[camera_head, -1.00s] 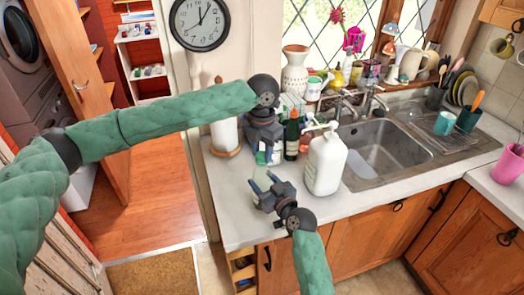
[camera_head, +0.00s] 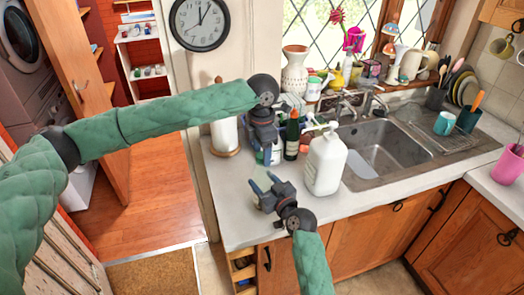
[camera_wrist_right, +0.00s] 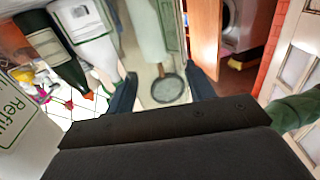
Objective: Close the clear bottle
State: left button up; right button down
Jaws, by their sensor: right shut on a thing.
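A pale bottle with a green-marked label, which I take for the clear bottle (camera_head: 275,153), stands on the counter next to a dark green bottle. It also shows in the right wrist view (camera_wrist_right: 92,30). My left gripper (camera_head: 264,140) points down just above and in front of it, hiding part of it; its fingertips cannot be made out. My right gripper (camera_head: 264,184) is lower, in front of the bottle and apart from it. I see no separate cap.
A large white pump bottle (camera_head: 325,165) stands close right of my right gripper. The dark green bottle (camera_head: 291,138) is behind it. A paper towel roll (camera_head: 225,134) stands on the left, the sink (camera_head: 385,150) on the right. The counter's front left is clear.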

pick_arm(q)
jog(key=shift+r, duration=2.2)
jog(key=shift+r, duration=0.1)
jog(key=shift+c, duration=0.2)
